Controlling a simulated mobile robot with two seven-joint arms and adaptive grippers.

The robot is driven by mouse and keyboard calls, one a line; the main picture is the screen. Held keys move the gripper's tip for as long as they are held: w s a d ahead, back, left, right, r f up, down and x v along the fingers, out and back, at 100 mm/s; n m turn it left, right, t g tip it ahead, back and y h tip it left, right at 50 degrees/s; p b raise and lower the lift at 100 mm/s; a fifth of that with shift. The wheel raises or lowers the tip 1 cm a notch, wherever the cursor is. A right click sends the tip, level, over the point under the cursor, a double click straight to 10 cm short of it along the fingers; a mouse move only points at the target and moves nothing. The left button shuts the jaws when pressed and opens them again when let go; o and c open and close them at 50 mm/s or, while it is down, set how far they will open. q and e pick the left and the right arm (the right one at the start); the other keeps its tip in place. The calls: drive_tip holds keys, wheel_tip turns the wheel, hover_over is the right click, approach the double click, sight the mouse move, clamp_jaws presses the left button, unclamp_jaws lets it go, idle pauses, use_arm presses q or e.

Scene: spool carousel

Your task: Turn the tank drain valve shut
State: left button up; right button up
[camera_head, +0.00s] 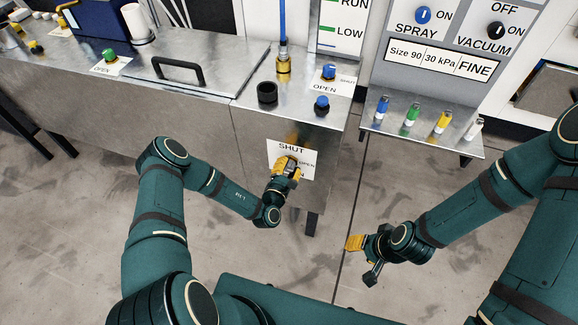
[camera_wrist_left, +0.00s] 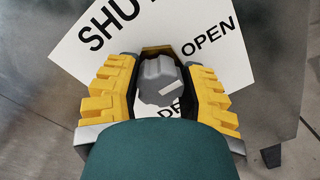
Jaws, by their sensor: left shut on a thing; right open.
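The tank drain valve is a grey knob (camera_wrist_left: 157,80) in the left wrist view, with a white mark on its right side. It sits on a white label (camera_head: 309,160) on the tank's front face, reading SHUT at top and OPEN at right; a lower word is partly covered. My left gripper (camera_head: 287,168) has its yellow fingers on both sides of the knob and is shut on it; it also shows in the left wrist view (camera_wrist_left: 158,68). In the head view the gripper hides the knob. My right gripper (camera_head: 364,258) is open and empty, low over the floor.
On the bench top (camera_head: 215,82) are a black-handled lid (camera_head: 178,70), a black cup (camera_head: 267,94), a blue knob (camera_head: 321,104) and a green knob (camera_head: 109,55). A shelf (camera_head: 420,137) at right holds several coloured pieces. Open floor lies in front.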

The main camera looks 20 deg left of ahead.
use_arm(q)
drive_tip(key=shift+r+n, duration=0.1)
drive_tip(key=shift+n, duration=0.2)
drive_tip(key=n+p, duration=0.2)
drive_tip(key=shift+a+n, duration=0.1)
drive_tip(key=shift+n, duration=0.3)
drive_tip(key=n+p, duration=0.1)
drive_tip(key=n, duration=0.3)
drive_tip(key=shift+n+p, duration=0.3)
drive_tip(key=shift+p, duration=0.05)
drive_tip(key=n, duration=0.4)
drive_tip(key=shift+a+n+p, duration=0.15)
drive_tip(key=shift+n+p, duration=0.25)
drive_tip(key=n, duration=0.5)
drive_tip(key=shift+n+y, duration=0.3)
drive_tip(key=shift+t, duration=0.3)
drive_tip(key=o, duration=1.2)
drive_tip(key=shift+w, duration=0.1)
